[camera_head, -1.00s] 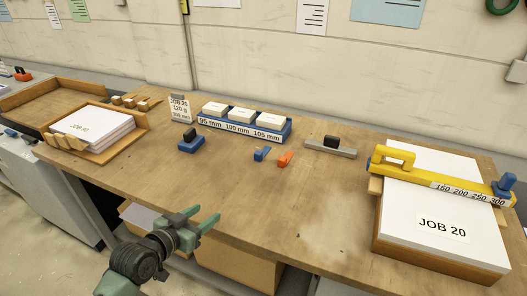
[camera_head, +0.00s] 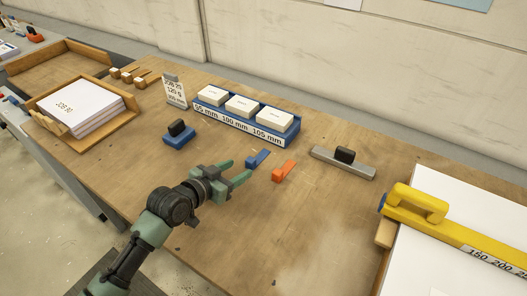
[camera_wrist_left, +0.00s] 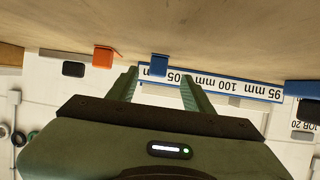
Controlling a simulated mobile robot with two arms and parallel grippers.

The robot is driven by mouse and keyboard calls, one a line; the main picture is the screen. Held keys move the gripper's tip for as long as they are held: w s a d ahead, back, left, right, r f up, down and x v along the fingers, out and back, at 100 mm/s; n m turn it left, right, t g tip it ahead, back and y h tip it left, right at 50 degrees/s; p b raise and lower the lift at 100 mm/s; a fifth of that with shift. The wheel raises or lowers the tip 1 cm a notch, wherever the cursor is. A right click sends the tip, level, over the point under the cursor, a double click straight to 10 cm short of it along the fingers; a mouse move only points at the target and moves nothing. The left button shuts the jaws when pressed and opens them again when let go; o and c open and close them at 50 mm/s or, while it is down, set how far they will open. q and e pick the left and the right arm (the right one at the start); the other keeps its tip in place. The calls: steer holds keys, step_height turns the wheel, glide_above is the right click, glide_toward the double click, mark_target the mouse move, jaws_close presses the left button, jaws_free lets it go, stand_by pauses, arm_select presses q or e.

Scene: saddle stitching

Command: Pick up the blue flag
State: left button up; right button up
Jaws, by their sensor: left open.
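The blue flag (camera_head: 257,158) is a small blue piece lying on the wooden table, just left of an orange flag (camera_head: 284,171). My left gripper (camera_head: 241,170) is open and empty, its fingertips just short of the blue flag on the near left side. In the left wrist view, the blue flag (camera_wrist_left: 159,65) shows between the two green fingertips (camera_wrist_left: 160,75), beyond them and apart from them. The orange flag (camera_wrist_left: 104,56) lies outside the fingers there. My right gripper is not in view.
A blue holder (camera_head: 233,124) with white card stacks stands behind the flags. A blue block with a black knob (camera_head: 178,136) is to the left. A grey bar with a black knob (camera_head: 343,163) is to the right. A yellow tool (camera_head: 432,221) lies over white paper.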

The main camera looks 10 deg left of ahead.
mark_target(248, 163)
arm_select(q)
steer(key=shift+w+d, duration=0.15)
steer(key=shift+w, duration=0.1)
steer(key=shift+p+x, duration=0.5)
steer(key=shift+x, duration=0.65)
steer(key=x, duration=0.3)
steer(key=shift+w+d+r+p, duration=0.15)
steer(key=shift+w+d+p, duration=0.2)
steer(key=shift+w+p, duration=0.05)
steer(key=shift+w+d, duration=0.1)
steer(key=shift+w, duration=0.1)
jaws_close()
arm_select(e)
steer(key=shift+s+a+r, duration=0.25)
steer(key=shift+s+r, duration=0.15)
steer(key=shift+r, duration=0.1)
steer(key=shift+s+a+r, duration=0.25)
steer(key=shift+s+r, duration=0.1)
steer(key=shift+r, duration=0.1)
